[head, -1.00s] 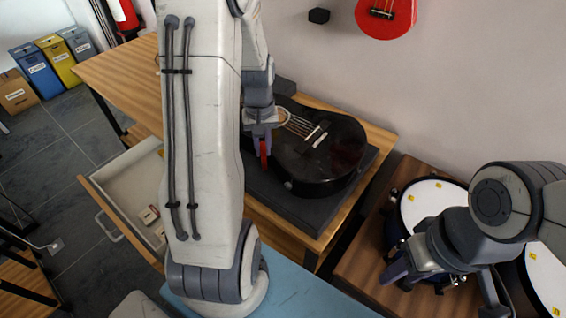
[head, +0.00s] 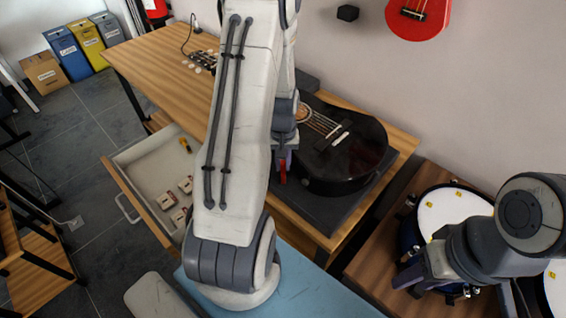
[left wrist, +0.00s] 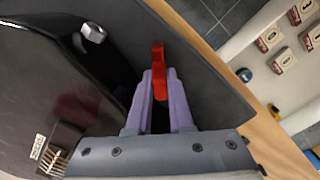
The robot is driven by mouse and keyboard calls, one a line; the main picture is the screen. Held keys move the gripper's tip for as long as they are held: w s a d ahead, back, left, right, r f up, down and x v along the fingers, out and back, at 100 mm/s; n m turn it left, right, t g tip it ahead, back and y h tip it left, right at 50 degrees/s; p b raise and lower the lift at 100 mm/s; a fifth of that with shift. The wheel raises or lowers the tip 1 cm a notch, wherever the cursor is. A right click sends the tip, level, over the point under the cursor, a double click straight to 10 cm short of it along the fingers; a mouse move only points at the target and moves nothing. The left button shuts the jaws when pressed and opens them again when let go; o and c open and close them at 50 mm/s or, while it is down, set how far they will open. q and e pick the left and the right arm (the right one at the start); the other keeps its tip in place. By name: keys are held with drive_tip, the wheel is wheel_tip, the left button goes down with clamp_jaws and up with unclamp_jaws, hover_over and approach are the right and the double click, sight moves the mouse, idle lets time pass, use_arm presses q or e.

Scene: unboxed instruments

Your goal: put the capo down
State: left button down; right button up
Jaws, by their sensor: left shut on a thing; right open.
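My left gripper (head: 283,160) is shut on the red capo (head: 283,175), over the front part of the dark mat beside the black guitar (head: 345,155). In the left wrist view, the capo (left wrist: 159,75) stands out between the purple fingers (left wrist: 160,100). The dark mat (left wrist: 215,75) lies beyond it, and the guitar body (left wrist: 60,90) is to the left. I cannot tell whether the capo touches the mat. My right gripper (head: 408,275) is open and empty, beside the drum at the right.
An open drawer (head: 150,165) with several small boxes is left of my left arm. The wooden tabletop (head: 150,65) is mostly clear at the back left, with a guitar headstock (head: 202,60) there. A drum (head: 450,205) stands at the right. A red ukulele (head: 418,18) hangs on the wall.

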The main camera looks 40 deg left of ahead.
sight(283, 162)
use_arm(q)
drive_tip(key=c, duration=1.1)
unclamp_jaws()
wheel_tip(283, 162, up, 12)
drive_tip(key=s+d+r+m, duration=0.2)
drive_tip(key=s+d+m, duration=0.1)
drive_tip(key=d, duration=0.5)
drive_tip(key=s+d+r+m, duration=0.2)
drive_tip(key=s+d+m, duration=0.1)
drive_tip(key=d, duration=0.6)
drive_tip(key=s+d+r+m, duration=0.2)
drive_tip(key=d+m, duration=0.3)
drive_tip(key=d, duration=0.4)
drive_tip(key=shift+s+r+h, duration=0.2)
drive_tip(key=shift+s+h, duration=0.2)
drive_tip(key=shift+s, duration=0.1)
drive_tip(key=shift+o, duration=0.3)
drive_tip(key=s+d+m, duration=0.4)
drive_tip(key=s, duration=0.4)
drive_tip(key=shift+s+r+m, duration=0.15)
drive_tip(key=shift+r+m, duration=0.15)
